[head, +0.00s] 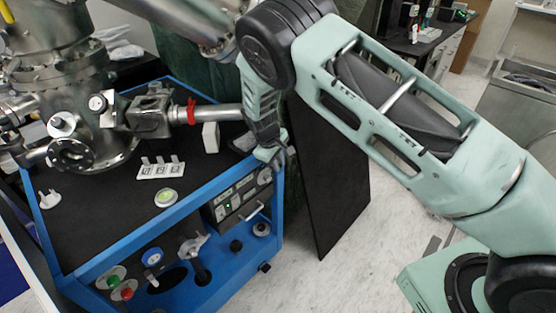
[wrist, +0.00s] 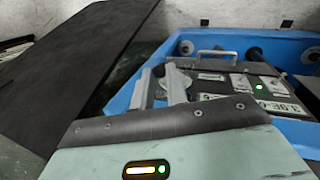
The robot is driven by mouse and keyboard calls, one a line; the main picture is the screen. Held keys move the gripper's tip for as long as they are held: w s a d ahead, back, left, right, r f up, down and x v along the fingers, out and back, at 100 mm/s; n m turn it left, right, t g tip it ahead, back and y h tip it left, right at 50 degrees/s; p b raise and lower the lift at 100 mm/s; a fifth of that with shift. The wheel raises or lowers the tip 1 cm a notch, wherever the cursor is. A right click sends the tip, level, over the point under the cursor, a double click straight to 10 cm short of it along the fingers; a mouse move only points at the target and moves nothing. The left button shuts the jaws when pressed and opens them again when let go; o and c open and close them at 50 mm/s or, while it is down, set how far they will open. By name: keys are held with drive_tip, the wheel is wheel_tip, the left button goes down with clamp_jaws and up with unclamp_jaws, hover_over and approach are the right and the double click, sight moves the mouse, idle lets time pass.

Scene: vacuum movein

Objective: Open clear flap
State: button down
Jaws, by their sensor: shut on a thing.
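My gripper (wrist: 160,88) reaches down to the instrument panel (wrist: 238,86) at the front of the blue cart. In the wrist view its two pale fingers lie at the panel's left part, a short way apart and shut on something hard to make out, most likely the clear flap. The flap's outline does not show in either view.
The blue cart (head: 180,226) carries metal vacuum parts (head: 70,90) and a black top. A panel handle (wrist: 217,59), knobs and a green light (wrist: 260,87) lie near my fingers. A dark board (head: 325,190) leans right of the cart. Pale floor lies beyond it.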

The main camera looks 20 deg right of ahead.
drive_tip(key=shift+w+r+g, duration=0.2)
drive_tip(key=shift+w+g, duration=0.05)
drive_tip(key=shift+g, duration=0.05)
idle(0.4)
drive_tip(key=c, duration=1.7)
unclamp_jaws()
